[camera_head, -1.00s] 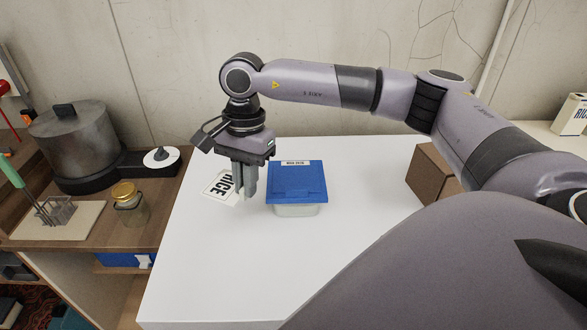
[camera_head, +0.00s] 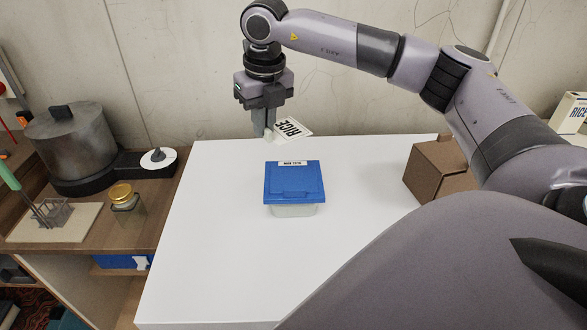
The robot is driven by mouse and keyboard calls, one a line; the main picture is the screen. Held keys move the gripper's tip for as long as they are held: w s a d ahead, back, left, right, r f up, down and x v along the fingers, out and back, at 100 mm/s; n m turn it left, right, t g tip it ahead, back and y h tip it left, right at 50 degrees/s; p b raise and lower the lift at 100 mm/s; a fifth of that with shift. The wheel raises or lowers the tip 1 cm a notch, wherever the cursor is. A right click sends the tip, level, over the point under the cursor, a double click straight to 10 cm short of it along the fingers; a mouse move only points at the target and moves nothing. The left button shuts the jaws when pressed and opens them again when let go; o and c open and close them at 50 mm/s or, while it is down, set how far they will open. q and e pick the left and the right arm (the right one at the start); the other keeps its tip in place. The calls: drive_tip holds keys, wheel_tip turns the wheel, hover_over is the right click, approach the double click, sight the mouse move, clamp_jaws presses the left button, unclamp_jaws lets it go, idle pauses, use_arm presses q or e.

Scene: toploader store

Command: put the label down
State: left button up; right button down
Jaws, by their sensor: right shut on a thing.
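A white label (camera_head: 291,128) printed "RICE" is tilted at the fingertips of my right gripper (camera_head: 265,136). My right gripper points down and is shut on the label's left part, over the back of the white table (camera_head: 220,240). I cannot tell how high above the table the label is. A container with a blue lid (camera_head: 294,183) stands on the table, in front of the gripper in the view. A small printed strip shows at its lid's back edge. My left gripper is not in view.
A brown cardboard box (camera_head: 432,167) stands at the table's right, near my arm. On the wooden counter at left are a metal pot (camera_head: 68,148), a jar with a gold lid (camera_head: 124,198) and a wire rack (camera_head: 53,217). The table's left and front areas are clear.

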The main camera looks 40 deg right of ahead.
drive_tip(key=d+r+m, duration=0.1)
drive_tip(key=m, duration=0.2)
drive_tip(key=d+r+m, duration=0.1)
drive_tip(key=m, duration=0.3)
drive_tip(key=d+r+m+g+h, duration=0.1)
drive_tip(key=d+m, duration=0.1)
drive_tip(key=m, duration=0.2)
drive_tip(key=shift+w+r, duration=0.25)
drive_tip(key=shift+w, duration=0.1)
drive_tip(key=d+r+m, duration=0.1)
drive_tip(key=m, duration=0.2)
drive_tip(key=d+r+m+g, duration=0.1)
drive_tip(key=m, duration=0.2)
drive_tip(key=d+m, duration=0.1)
drive_tip(key=m, duration=0.2)
drive_tip(key=shift+r, duration=0.4)
drive_tip(key=d+m, duration=0.1)
drive_tip(key=m, duration=0.3)
approach(296, 169)
drive_tip(key=shift+g, duration=0.4)
drive_tip(key=f, duration=0.6)
drive_tip(key=shift+d, duration=0.4)
drive_tip(key=shift+f, duration=0.25)
drive_tip(key=c, duration=1.2)
unclamp_jaws()
drive_tip(key=shift+w, duration=0.1)
